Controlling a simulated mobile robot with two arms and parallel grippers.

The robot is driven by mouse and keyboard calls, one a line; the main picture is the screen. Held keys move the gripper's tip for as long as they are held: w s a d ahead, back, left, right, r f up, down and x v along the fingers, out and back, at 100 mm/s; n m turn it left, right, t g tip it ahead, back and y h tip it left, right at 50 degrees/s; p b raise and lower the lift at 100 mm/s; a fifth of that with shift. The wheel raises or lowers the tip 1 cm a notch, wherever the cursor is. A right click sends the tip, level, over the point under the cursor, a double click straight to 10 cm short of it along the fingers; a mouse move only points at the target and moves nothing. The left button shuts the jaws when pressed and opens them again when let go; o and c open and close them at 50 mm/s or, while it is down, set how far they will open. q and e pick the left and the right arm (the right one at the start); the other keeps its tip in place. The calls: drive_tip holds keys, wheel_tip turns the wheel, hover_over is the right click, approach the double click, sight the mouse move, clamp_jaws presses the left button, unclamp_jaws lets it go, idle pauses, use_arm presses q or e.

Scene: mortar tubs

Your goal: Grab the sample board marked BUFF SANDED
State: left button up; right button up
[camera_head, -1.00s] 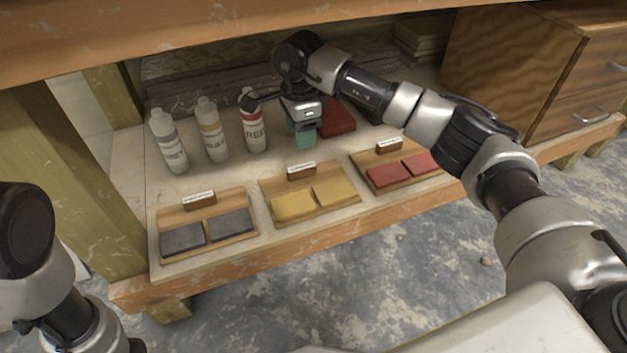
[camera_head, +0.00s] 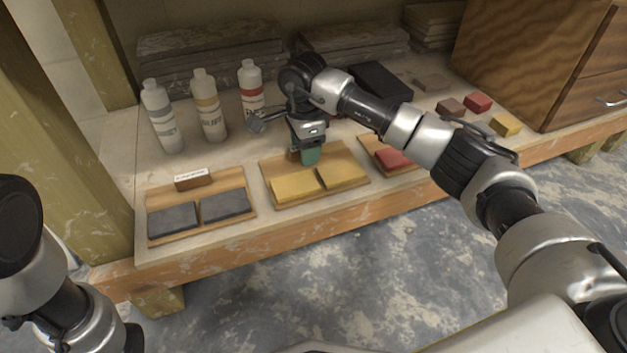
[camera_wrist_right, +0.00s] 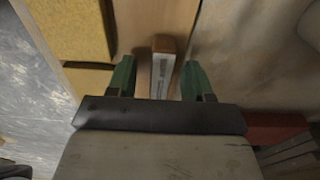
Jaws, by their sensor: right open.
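The sample board with two buff-yellow slabs (camera_head: 345,151) lies in the middle of three boards on the low bench shelf. Its small wooden label block (camera_wrist_right: 164,44) stands at the back edge, with lettering too small to read surely. My right gripper (camera_head: 308,156) points down over the board's back edge. In the right wrist view its green fingers (camera_wrist_right: 160,84) are apart, one on each side of the label block, with nothing clamped. In the head view the gripper hides most of that block. My left gripper is out of view; only left arm links show.
A grey-slab board (camera_head: 246,176) lies left, a red-slab board (camera_head: 369,143) right, partly behind my right arm. Several bottles (camera_head: 209,108) stand behind. Small coloured blocks (camera_head: 477,102) and a wooden cabinet (camera_head: 518,50) are right. The shelf's front edge is clear.

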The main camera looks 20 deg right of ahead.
drive_tip(key=shift+f, duration=0.15)
clamp_jaws()
idle(0.4)
